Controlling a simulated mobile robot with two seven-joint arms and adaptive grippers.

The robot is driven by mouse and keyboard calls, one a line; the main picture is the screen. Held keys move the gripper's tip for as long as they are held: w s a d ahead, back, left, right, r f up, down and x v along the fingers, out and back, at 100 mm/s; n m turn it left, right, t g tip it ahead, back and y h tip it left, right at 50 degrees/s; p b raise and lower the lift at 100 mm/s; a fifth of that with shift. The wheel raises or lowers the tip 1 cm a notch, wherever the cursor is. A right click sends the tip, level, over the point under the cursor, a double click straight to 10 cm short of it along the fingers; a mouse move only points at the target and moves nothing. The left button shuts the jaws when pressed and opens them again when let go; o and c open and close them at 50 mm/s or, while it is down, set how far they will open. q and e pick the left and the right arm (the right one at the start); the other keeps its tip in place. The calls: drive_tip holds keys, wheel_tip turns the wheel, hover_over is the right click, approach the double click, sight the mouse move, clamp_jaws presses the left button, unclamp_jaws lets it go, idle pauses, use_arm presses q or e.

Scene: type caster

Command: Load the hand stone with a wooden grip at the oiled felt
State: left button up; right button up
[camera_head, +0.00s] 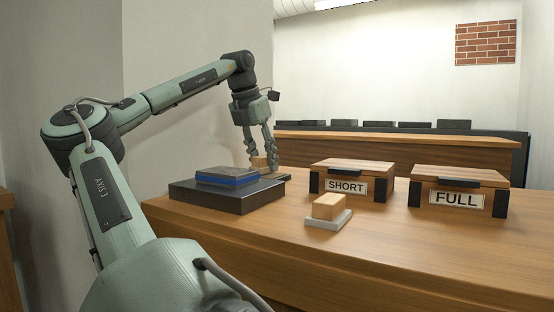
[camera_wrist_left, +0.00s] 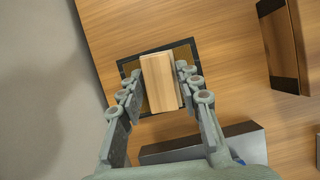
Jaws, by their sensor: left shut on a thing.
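My left gripper (camera_head: 262,160) is shut on the wooden grip of a hand stone (camera_head: 258,162) at the far left of the table. In the left wrist view the pale wooden grip (camera_wrist_left: 160,82) lies between the fingertips (camera_wrist_left: 157,74). Around it shows the brown oiled felt (camera_wrist_left: 185,54) inside a dark square frame. In the head view the felt's dark frame (camera_head: 283,176) shows as a low edge. The stone's underside is hidden, so I cannot tell whether it touches the felt. My right gripper is not in view.
A dark plinth (camera_head: 240,198) with a blue-edged slab (camera_head: 226,177) stands in front of the felt. A wooden block on a grey base (camera_head: 328,210) stands mid-table. Wooden boxes labelled SHORT (camera_head: 352,168) and FULL (camera_head: 459,182) stand right. The table's front right is clear.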

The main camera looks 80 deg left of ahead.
sight(264, 156)
use_arm(q)
drive_tip(key=shift+f+b, duration=0.45)
drive_tip(key=shift+b, duration=0.1)
idle(1.5)
drive_tip(key=shift+r+p, duration=2.65)
drive_tip(key=shift+r, duration=0.95)
drive_tip(key=shift+f, duration=0.1)
